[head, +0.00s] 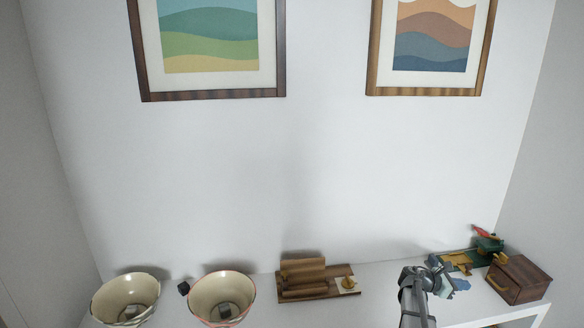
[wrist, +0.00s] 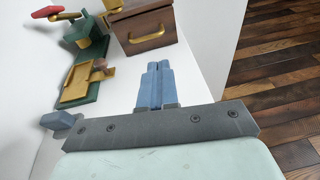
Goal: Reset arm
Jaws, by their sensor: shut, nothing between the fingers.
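My gripper (wrist: 158,82) shows in the wrist view with its two blue-grey fingers pressed together, and nothing is between them. In the head view, my gripper (head: 432,277) is at the right part of the white shelf top, in front of a green and yellow item. The fingers point toward a wooden box (wrist: 148,28) with a brass handle, apart from it. The same box shows in the head view (head: 518,279) at the right end of the surface.
Two cream bowls (head: 102,298) (head: 196,300) hold small items at the left, with a dark cube (head: 184,288) between them. Stacked wooden pieces (head: 303,278) sit mid-surface. A green and yellow device with a red-tipped lever (wrist: 88,35) stands beside the box. Wooden floor (wrist: 275,70) lies right of the edge.

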